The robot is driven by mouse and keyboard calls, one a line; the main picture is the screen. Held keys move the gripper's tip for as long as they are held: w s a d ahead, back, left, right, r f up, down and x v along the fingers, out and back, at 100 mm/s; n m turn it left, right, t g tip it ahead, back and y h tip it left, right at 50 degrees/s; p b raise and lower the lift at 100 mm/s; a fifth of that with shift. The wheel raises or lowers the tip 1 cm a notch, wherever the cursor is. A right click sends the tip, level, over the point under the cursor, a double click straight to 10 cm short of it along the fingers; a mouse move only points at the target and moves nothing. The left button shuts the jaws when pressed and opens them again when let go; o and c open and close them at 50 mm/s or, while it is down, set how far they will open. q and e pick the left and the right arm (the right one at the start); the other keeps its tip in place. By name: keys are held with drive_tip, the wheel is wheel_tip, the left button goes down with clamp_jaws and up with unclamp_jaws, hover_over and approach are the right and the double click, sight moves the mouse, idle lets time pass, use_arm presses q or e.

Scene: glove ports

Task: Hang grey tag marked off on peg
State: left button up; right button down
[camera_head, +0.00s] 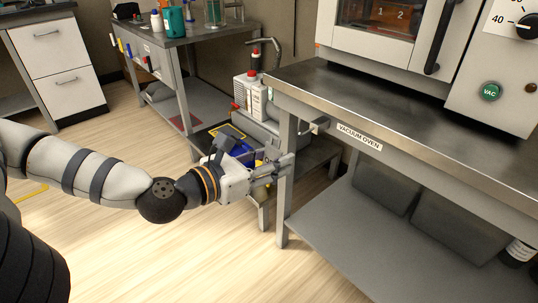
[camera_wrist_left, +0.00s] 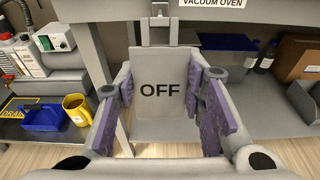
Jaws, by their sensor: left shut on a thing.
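The grey tag (camera_wrist_left: 165,112) with black OFF lettering is upright and face-on in the left wrist view. My left gripper (camera_wrist_left: 160,80) is shut on it, with purple-padded fingers at its two sides. A narrow neck rises from the tag's top to a small grey fitting (camera_wrist_left: 155,10) below the bench edge; I cannot tell whether they are joined. In the head view my left gripper (camera_head: 272,172) is beside the front leg of the oven bench. A small metal peg or bracket (camera_head: 318,127) juts from the bench edge there. My right gripper is not in view.
The steel bench (camera_head: 400,115) carries a vacuum oven (camera_head: 372,45) and has a VACUUM OVEN label (camera_head: 360,137). Its lower shelf (camera_head: 350,250) is close to my gripper. A blue bin (camera_wrist_left: 42,117) and yellow mug (camera_wrist_left: 76,108) stand on a low shelf at left.

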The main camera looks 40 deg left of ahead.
use_arm(q)
drive_tip(key=r+b+x, duration=0.1)
drive_tip(key=x, duration=0.6)
drive_tip(key=shift+w+f, duration=0.2)
drive_tip(key=shift+w+d+b, duration=0.1)
drive_tip(key=shift+w+b, duration=0.2)
drive_tip(key=shift+c, duration=0.9)
drive_tip(key=shift+w+f+b, duration=0.45)
drive_tip(key=shift+w+b, duration=0.15)
drive_tip(key=shift+b, duration=0.1)
clamp_jaws()
drive_tip(key=o, duration=1.3)
unclamp_jaws()
drive_tip(key=shift+o, duration=0.2)
drive_tip(key=shift+s, duration=0.15)
